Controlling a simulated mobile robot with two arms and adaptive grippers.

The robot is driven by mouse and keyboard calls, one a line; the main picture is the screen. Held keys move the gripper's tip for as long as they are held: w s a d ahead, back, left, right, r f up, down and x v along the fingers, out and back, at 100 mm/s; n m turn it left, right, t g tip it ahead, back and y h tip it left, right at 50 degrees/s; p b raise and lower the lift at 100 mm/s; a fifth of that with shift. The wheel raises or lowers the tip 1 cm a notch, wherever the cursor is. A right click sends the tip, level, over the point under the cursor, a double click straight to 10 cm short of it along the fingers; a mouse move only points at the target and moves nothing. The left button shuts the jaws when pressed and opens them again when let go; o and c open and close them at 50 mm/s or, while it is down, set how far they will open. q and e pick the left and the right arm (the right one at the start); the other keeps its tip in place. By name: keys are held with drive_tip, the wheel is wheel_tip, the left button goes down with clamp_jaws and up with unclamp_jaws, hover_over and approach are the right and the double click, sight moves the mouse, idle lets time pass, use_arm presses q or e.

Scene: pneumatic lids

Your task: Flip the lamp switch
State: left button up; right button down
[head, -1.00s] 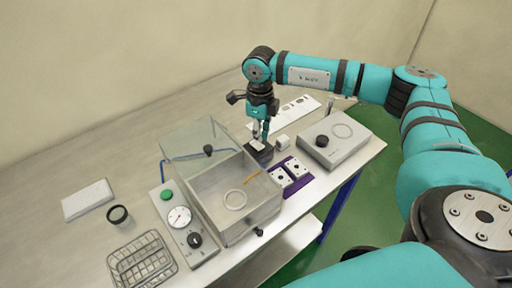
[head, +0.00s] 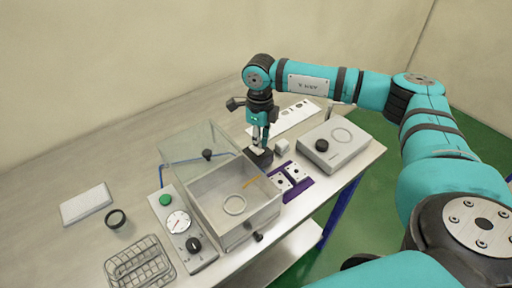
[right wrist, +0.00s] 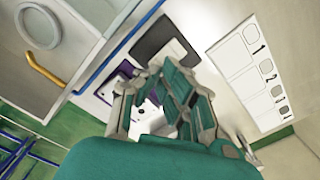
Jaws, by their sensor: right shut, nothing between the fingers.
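A small black base with a pale rocker, which looks like the lamp switch (head: 262,160), sits on the table right of the clear box. It also shows in the right wrist view as a dark base (right wrist: 152,40), with its pale part just beyond my fingertips. My right gripper (head: 260,142) points down right above this base, its fingers together and empty. It also fills the middle of the right wrist view (right wrist: 170,70). The fingers partly hide the rocker, so I cannot tell whether they touch it. My left gripper is not in view.
A clear box (head: 207,210) with an open lid and a gauge panel (head: 178,222) stand to the left. A purple plate (head: 301,184) with white sockets, a small white cube (head: 282,146) and a grey box (head: 334,148) are close on the right. A white card (head: 297,113) lies behind.

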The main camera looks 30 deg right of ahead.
sight(259, 151)
use_arm(q)
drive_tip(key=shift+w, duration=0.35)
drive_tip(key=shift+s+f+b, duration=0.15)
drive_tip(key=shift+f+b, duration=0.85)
drive_tip(key=shift+b, duration=0.05)
use_arm(e)
drive_tip(key=shift+s+f, duration=0.1)
drive_tip(key=shift+f, duration=1.2)
drive_tip(key=shift+r+p, duration=0.6)
drive_tip(key=shift+r, duration=0.15)
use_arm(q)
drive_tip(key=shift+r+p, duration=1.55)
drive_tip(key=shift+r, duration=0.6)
use_arm(e)
drive_tip(key=shift+r, duration=2.8)
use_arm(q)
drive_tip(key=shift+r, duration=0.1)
use_arm(e)
drive_tip(key=shift+r, duration=0.1)
